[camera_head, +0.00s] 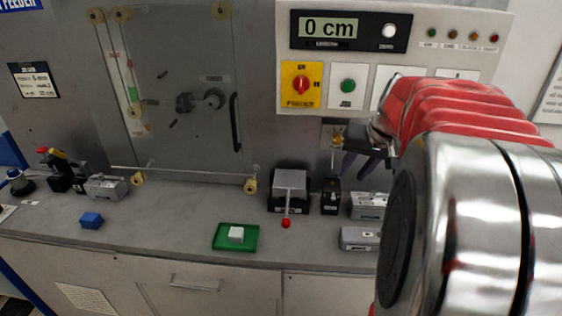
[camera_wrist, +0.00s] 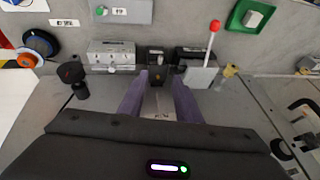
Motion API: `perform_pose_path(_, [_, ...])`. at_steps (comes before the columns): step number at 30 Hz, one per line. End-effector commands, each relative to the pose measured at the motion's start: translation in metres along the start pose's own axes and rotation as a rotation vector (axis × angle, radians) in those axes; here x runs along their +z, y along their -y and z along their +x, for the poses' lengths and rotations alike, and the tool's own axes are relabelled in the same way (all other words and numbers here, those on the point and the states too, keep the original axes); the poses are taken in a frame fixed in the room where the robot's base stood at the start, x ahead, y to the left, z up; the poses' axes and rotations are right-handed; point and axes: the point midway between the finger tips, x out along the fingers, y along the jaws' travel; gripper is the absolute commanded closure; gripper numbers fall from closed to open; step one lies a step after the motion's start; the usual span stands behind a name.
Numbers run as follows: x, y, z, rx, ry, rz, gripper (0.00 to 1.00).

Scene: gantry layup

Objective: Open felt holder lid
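I cannot read any label that names the felt holder. A small black box (camera_head: 331,196) stands on the counter, and it shows just beyond my fingertips in the wrist view (camera_wrist: 155,55). Beside it is a black box with a grey lid (camera_head: 290,181) and a red-ball lever (camera_head: 286,223); this lid also shows in the wrist view (camera_wrist: 197,76). On the other side is a grey metal box (camera_head: 369,204), also in the wrist view (camera_wrist: 112,54). My gripper (camera_head: 366,167) hangs above the black box near the wall. Its purple fingers (camera_wrist: 159,90) are apart, with nothing visibly held.
A second grey box (camera_head: 358,238) sits nearer the counter edge. A green tray (camera_head: 222,244) holds a white block (camera_head: 236,234). A control panel with a red knob (camera_head: 301,86) is on the wall above. Counter left of the tray is mostly clear.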

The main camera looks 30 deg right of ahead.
Motion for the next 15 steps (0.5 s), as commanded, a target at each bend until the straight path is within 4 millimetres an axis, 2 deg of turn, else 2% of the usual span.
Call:
perform_pose_path(10, [0.0,0.0,0.001,0.0,0.0,0.001,0.69])
perform_pose_path(15, [0.0,0.0,0.01,-0.001,0.002,0.001,0.69])
